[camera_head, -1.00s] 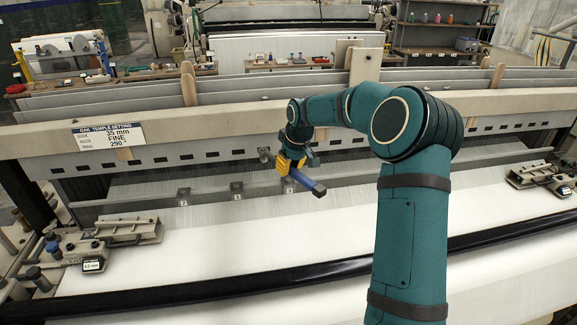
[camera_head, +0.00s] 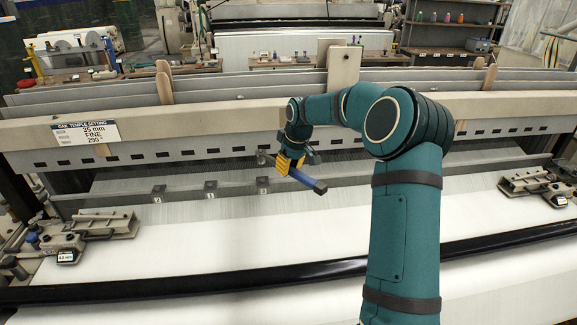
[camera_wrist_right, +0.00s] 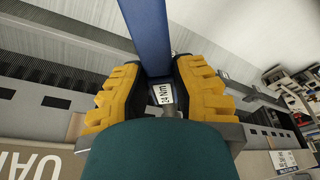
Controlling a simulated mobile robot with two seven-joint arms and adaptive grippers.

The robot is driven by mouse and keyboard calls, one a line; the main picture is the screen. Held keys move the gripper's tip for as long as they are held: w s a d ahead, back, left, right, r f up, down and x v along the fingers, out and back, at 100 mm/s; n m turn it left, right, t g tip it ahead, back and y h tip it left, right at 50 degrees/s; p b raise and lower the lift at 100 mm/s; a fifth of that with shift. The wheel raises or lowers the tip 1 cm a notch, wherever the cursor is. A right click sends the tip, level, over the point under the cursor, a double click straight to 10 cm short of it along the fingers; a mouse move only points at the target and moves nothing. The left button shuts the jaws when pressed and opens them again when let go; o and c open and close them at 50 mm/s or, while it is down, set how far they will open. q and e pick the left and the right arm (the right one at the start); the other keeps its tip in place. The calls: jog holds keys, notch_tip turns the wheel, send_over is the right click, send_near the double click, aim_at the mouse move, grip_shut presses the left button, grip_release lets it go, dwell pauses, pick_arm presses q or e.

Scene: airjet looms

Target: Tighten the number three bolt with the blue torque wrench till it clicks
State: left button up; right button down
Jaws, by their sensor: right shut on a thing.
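The blue torque wrench (camera_head: 306,179) is in my right gripper (camera_head: 290,163), which is shut on it. In the head view its dark handle end points down and right, and its other end is near the grey bar. In the right wrist view the blue shaft (camera_wrist_right: 148,35) runs up between the yellow fingers of my right gripper (camera_wrist_right: 160,88), with a white Nm label below it. The bracket marked 3 (camera_head: 263,184) sits on the bar, just left of and below the gripper. The wrench appears apart from it. No bolt is clearly visible. My left gripper is out of view.
Brackets marked 1 (camera_head: 210,188) and 2 (camera_head: 158,194) stand to the left on the same bar. A temple unit (camera_head: 75,237) is at left, another (camera_head: 535,187) at right. White cloth (camera_head: 200,250) lies in front; a beige beam (camera_head: 200,122) crosses behind.

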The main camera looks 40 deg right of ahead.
jog(key=shift+f, duration=0.7)
notch_tip(320, 180, down, 4)
jog(key=shift+r, duration=0.1)
dwell(0.3)
jog(key=shift+f+b, duration=0.9)
jog(key=shift+f, duration=0.45)
dwell(0.8)
jog(key=w+a+m+h+b, duration=0.1)
jog(key=a+m+b, duration=0.3)
jog(key=a+m, duration=0.2)
jog(key=shift+w+a+h+b, duration=0.15)
jog(key=shift+a+h+b, duration=0.2)
jog(key=shift+a, duration=0.15)
dwell(1.9)
